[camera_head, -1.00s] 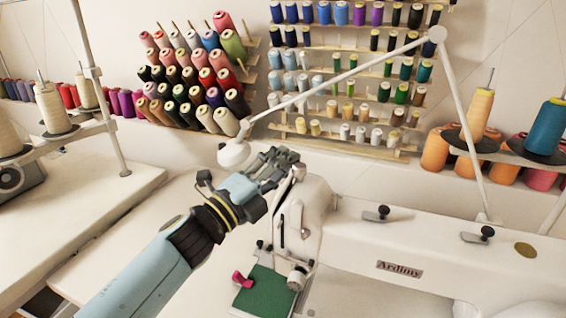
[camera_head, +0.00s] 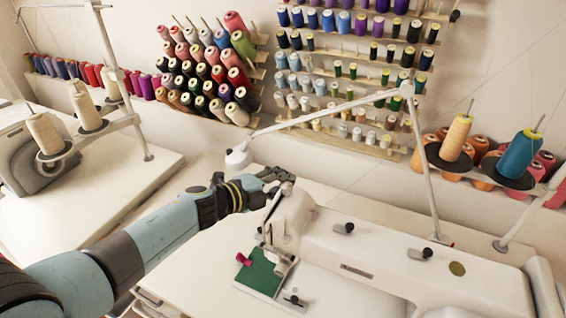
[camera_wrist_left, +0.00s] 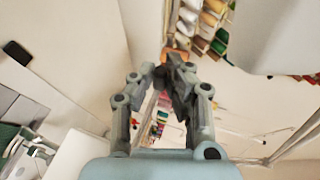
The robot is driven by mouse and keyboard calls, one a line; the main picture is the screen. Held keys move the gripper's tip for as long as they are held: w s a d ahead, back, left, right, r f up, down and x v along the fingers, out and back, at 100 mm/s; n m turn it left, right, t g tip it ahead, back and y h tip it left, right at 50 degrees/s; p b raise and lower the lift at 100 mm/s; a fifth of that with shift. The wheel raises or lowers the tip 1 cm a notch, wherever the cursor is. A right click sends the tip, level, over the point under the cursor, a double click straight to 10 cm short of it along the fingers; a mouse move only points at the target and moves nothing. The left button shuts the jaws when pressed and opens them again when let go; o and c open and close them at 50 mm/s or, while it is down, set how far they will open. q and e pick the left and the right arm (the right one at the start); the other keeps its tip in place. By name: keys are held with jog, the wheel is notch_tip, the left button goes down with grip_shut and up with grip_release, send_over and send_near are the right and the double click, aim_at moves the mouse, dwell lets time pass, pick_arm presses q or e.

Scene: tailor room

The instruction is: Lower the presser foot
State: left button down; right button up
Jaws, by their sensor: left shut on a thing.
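The white sewing machine (camera_head: 390,266) stands on the white table, its head end (camera_head: 287,218) toward the middle of the head view. The presser foot area is low on that head, above a green cloth (camera_head: 262,272) with a small pink-red piece (camera_head: 243,259) at its edge; the foot itself is too small to make out. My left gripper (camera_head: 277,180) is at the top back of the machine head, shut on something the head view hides. In the left wrist view its dark fingertips (camera_wrist_left: 172,82) are close together, and the held part is unclear.
A white lamp (camera_head: 238,158) hangs just left of my left gripper, its arm crossing above the machine. Racks of thread spools (camera_head: 205,75) line the wall. Large cones (camera_head: 455,140) stand at right. Another machine (camera_head: 35,150) is at left.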

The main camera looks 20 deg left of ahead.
pick_arm(q)
jog(key=shift+s+f+b, duration=0.2)
jog(key=shift+f+b, duration=0.2)
jog(key=shift+f, duration=0.4)
jog(key=shift+s+f+b, duration=0.15)
jog(key=shift+f+b, duration=0.2)
jog(key=shift+f, duration=0.45)
jog(key=shift+s+f+b, duration=0.2)
jog(key=shift+f+b, duration=0.2)
jog(key=shift+f, duration=0.4)
pick_arm(e)
jog(key=shift+f, duration=1.05)
pick_arm(q)
jog(key=c, duration=1.7)
grip_release()
jog(key=o, duration=0.4)
jog(key=shift+s+r, duration=0.1)
jog(key=shift+s, duration=0.15)
jog(key=shift+c, duration=0.2)
jog(key=shift+w, duration=0.15)
pick_arm(e)
jog(key=shift+s+a+f, duration=0.1)
jog(key=shift+s+a, duration=0.05)
jog(key=shift+s, duration=0.05)
